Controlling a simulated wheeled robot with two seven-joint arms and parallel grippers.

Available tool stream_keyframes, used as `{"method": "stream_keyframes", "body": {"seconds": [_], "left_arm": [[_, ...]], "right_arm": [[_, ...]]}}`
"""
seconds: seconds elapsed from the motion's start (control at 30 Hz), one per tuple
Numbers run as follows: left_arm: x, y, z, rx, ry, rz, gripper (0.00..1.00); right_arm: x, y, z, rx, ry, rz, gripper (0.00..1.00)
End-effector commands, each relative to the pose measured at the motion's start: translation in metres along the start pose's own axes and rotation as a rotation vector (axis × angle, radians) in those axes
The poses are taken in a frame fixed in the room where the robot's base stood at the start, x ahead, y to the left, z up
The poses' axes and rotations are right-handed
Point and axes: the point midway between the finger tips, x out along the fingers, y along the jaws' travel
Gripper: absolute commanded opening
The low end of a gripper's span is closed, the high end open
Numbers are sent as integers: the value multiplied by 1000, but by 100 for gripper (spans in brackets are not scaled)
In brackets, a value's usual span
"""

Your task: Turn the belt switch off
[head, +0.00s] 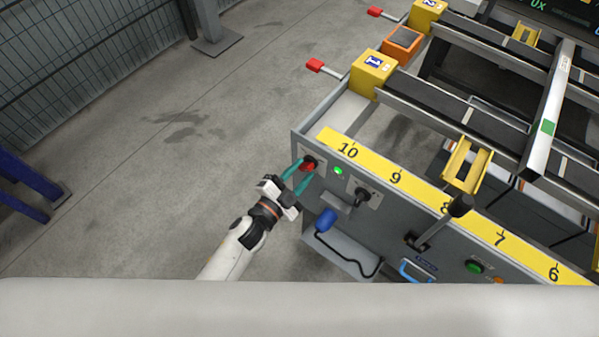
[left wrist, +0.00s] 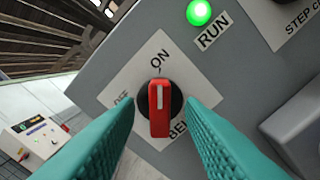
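The belt switch (left wrist: 159,108) is a red rotary handle on a black base, on a white plate marked ON, OFF and BELT. In the left wrist view its white line points up towards ON. The green RUN lamp (left wrist: 199,12) beside it is lit. In the head view the red switch (head: 308,165) is on the panel's left end. My left gripper (head: 299,174) is open, its teal fingers (left wrist: 162,125) on either side of the handle, with a gap visible on both sides. The right gripper is not in view.
A black knob (head: 363,195) marked STEP, a blue part (head: 325,220) and a black lever (head: 440,222) are on the same panel to the right. A yellow numbered strip (head: 396,178) runs along the top edge. The floor (head: 150,160) to the left is clear.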

Motion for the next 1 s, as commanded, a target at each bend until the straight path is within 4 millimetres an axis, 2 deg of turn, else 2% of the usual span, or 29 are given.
{"method": "stream_keyframes", "body": {"seconds": [0.17,0.3,0.4,0.73,1.0], "left_arm": [[0,0,0,0,0,0,35],[0,0,0,0,0,0,13],[0,0,0,0,0,0,0],[0,0,0,-36,1,-1,0],[-1,1,1,-193,2,-2,0]], "right_arm": [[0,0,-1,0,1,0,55],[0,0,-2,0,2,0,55],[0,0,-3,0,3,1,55],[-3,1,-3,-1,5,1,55],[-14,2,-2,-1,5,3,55]]}}
